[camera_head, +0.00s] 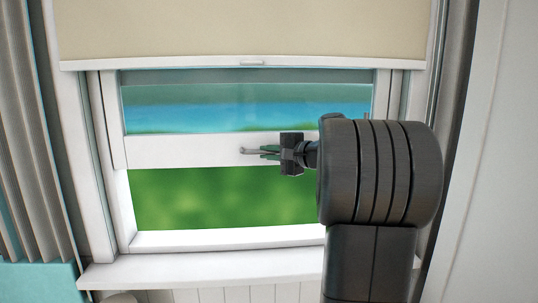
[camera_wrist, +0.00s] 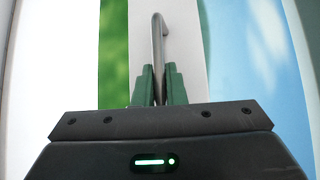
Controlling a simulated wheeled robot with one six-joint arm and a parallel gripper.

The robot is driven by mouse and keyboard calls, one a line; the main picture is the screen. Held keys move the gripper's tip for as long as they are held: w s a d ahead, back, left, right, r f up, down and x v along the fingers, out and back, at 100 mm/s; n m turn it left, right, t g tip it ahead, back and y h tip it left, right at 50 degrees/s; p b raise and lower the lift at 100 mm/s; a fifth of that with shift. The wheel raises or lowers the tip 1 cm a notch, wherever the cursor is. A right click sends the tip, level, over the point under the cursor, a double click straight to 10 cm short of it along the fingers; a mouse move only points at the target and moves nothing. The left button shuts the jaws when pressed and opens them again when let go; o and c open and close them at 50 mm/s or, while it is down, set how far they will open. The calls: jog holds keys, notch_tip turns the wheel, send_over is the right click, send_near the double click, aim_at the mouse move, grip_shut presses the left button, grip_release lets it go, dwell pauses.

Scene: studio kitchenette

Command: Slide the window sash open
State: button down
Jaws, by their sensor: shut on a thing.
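The window sash has a white bottom rail (camera_head: 190,152) with tinted glass (camera_head: 230,105) above it. The rail stands well above the sill, and an opening with brighter green outside shows below it. A grey metal bar handle (camera_wrist: 158,38) is fixed to the rail; its end also shows in the head view (camera_head: 246,151). My gripper (camera_head: 265,152) reaches in from the right, with its green fingers shut on the handle. In the wrist view the fingers (camera_wrist: 158,85) sit on both sides of the bar. The fingers hide part of the handle.
A beige roller blind (camera_head: 240,30) hangs over the upper window. A grey curtain (camera_head: 28,140) hangs at the left. The white sill (camera_head: 200,267) runs below the window. A pale wall or panel (camera_head: 505,150) stands at the right. My arm covers the lower right of the window.

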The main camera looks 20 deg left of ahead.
jog(key=c, duration=1.5)
grip_release()
jog(key=b+v, duration=0.2)
jog(key=v, duration=1.2)
jog(key=shift+r+b, duration=0.1)
jog(key=shift+b, duration=0.3)
jog(key=shift+w+a, duration=0.1)
jog(key=shift+a, duration=0.1)
